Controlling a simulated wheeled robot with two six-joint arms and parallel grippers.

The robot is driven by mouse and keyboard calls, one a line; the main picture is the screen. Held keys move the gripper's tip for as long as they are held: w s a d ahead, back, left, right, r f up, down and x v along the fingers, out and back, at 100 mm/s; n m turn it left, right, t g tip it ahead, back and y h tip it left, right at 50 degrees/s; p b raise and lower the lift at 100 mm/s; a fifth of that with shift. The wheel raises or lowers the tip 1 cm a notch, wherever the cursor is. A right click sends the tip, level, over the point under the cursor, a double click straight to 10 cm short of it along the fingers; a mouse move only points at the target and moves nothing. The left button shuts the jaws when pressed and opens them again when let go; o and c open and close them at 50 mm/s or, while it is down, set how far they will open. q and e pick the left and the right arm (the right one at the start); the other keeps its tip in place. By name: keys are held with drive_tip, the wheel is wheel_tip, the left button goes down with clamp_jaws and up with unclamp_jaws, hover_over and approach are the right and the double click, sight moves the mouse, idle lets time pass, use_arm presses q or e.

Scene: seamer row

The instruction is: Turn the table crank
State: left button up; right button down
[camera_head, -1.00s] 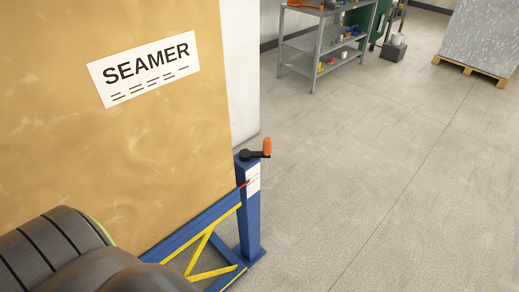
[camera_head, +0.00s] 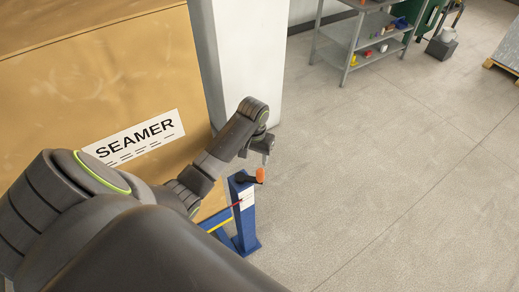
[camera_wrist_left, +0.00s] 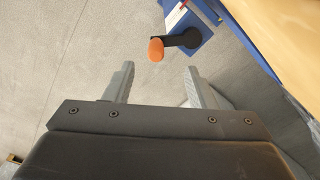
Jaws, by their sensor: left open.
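The table crank (camera_head: 245,178) has a black arm and an orange handle (camera_head: 260,175), on top of a blue post (camera_head: 243,215) at the end of the blue and yellow table frame. My left gripper (camera_head: 266,158) is just above the orange handle in the head view. In the left wrist view the gripper (camera_wrist_left: 158,82) is open, its two grey fingers apart and empty. The orange handle (camera_wrist_left: 156,50) lies beyond the fingertips, between their lines, with the black crank arm (camera_wrist_left: 183,40) to its right. My right gripper is not in view.
A large tan box (camera_head: 90,70) with a SEAMER label stands on the table at left, beside a white column (camera_head: 245,60). A grey shelf (camera_head: 365,40) with small items stands at the back. The floor (camera_head: 390,180) to the right is clear.

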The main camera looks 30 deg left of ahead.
use_arm(q)
wheel_tip(320, 180, up, 3)
drive_tip(key=w, duration=0.3)
hover_over(260, 170)
wheel_tip(260, 170, down, 6)
drive_tip(key=shift+d+r, duration=0.1)
wheel_tip(260, 170, down, 11)
drive_tip(key=b, duration=1.4)
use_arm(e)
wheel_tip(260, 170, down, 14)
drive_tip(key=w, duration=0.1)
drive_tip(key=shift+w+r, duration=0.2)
use_arm(q)
clamp_jaws()
